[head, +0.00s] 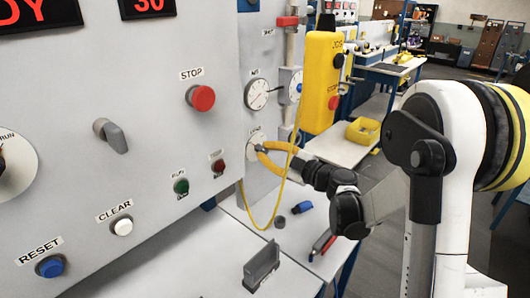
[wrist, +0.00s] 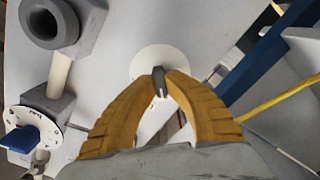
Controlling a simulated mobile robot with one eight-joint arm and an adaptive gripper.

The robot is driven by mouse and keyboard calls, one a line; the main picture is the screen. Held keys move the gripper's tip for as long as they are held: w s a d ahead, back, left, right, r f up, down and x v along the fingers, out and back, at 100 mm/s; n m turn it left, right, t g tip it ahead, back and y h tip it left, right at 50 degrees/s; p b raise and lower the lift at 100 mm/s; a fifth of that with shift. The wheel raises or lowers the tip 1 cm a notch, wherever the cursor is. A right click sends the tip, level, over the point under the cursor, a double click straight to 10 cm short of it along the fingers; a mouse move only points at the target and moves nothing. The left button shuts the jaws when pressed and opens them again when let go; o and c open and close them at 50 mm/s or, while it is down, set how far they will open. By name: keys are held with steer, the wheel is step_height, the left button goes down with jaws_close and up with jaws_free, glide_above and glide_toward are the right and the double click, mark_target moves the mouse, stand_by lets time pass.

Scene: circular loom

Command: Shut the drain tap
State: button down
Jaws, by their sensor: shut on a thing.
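My gripper (wrist: 160,88) has two orange fingers, and they are closed on a small dark grey handle (wrist: 158,76). The handle stands in front of a round white plate (wrist: 150,57) on the grey panel. In the head view my gripper (head: 262,148) reaches the panel's right-hand part from the right, at the lower white plate (head: 255,132). The fingers hide most of the handle there. No readable label shows me whether this handle is the drain tap.
A red lever (head: 287,21) crosses a pipe higher up. A table (head: 310,225) with loose items stands below.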

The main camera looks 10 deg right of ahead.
steer(key=c, duration=1.4)
jaws_free()
steer(key=shift+v, duration=3.5)
